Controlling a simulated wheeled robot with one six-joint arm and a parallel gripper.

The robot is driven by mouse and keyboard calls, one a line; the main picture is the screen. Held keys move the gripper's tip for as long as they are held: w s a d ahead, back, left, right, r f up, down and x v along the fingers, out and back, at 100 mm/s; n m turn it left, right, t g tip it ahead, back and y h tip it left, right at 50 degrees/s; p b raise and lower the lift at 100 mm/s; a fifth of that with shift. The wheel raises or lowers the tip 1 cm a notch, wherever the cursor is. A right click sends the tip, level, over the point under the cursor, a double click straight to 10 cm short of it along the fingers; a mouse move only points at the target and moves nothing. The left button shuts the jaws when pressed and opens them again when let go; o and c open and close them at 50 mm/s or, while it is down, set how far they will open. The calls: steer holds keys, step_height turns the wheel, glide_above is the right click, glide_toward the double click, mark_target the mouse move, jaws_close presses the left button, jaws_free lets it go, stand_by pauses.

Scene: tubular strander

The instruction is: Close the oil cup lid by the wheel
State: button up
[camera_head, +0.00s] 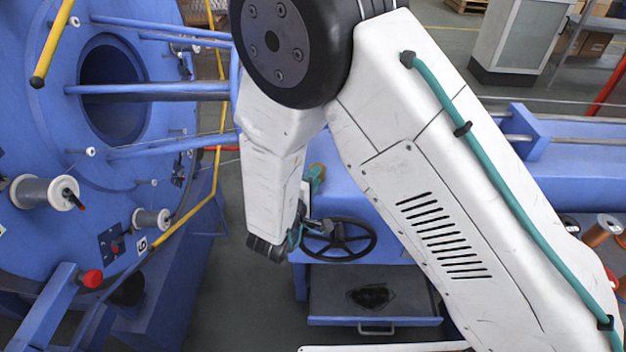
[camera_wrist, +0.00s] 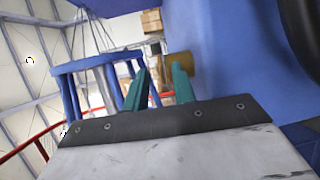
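The black handwheel (camera_head: 353,240) is on the front of the blue machine housing, right of my arm's lower end. A brass cylinder, seemingly the oil cup (camera_wrist: 183,62), sticks out from the blue housing in the wrist view.
A large blue rotor disc (camera_head: 85,150) with spools and rods fills the left. A yellow rail (camera_head: 190,222) runs between it and my arm. An open drawer (camera_head: 373,319) lies below the wheel. My arm hides much of the housing.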

jaws_close()
steer(key=shift+f+m+t, duration=0.3)
steer(key=shift+f+t, duration=0.25)
steer(key=shift+t, duration=0.15)
jaws_free()
steer(key=shift+s, duration=0.1)
steer(key=v, duration=0.7)
steer(key=shift+s+a, duration=0.3)
